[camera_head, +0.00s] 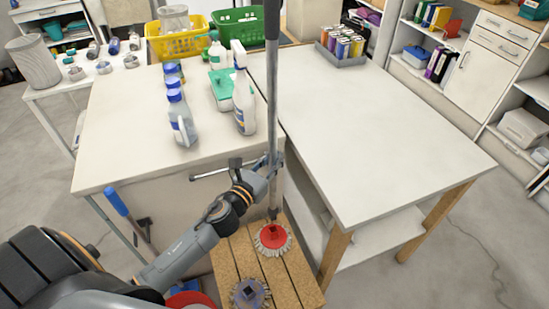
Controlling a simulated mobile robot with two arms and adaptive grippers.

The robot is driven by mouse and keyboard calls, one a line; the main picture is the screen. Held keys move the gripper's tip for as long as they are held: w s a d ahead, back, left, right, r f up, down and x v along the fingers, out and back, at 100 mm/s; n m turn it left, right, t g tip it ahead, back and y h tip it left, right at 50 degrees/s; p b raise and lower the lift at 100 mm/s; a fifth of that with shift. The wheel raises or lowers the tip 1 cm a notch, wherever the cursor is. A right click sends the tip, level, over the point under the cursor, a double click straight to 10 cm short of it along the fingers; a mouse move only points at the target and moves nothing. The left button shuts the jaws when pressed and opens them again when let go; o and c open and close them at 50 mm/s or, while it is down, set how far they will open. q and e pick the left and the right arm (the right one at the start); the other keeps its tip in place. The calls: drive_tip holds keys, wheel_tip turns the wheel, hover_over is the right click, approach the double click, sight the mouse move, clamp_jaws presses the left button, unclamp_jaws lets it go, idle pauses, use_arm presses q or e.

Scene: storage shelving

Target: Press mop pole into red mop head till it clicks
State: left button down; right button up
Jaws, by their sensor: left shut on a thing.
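The mop pole (274,90) is a grey pole with a dark upper part, standing nearly upright in front of the tables. My left gripper (271,163) is shut on the pole at its lower half. The red mop head (272,237), red with a pale bristle fringe, sits on the slatted wooden stool. The pole's lower end is at the mop head's centre; I cannot tell whether it is seated in the socket. My right gripper is not in view.
A second, purple-grey mop head (250,293) lies nearer on the stool (296,272). Bottles (181,118) and a green box (222,92) stand on the left table. The right table (375,130) is mostly clear, with a tray of cans (343,48) behind.

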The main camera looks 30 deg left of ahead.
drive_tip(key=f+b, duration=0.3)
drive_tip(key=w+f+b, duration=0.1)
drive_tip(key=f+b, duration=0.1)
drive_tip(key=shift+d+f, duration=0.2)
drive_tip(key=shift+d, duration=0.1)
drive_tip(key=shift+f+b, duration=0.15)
drive_tip(key=shift+b, duration=0.2)
idle(0.4)
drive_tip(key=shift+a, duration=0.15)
idle(0.6)
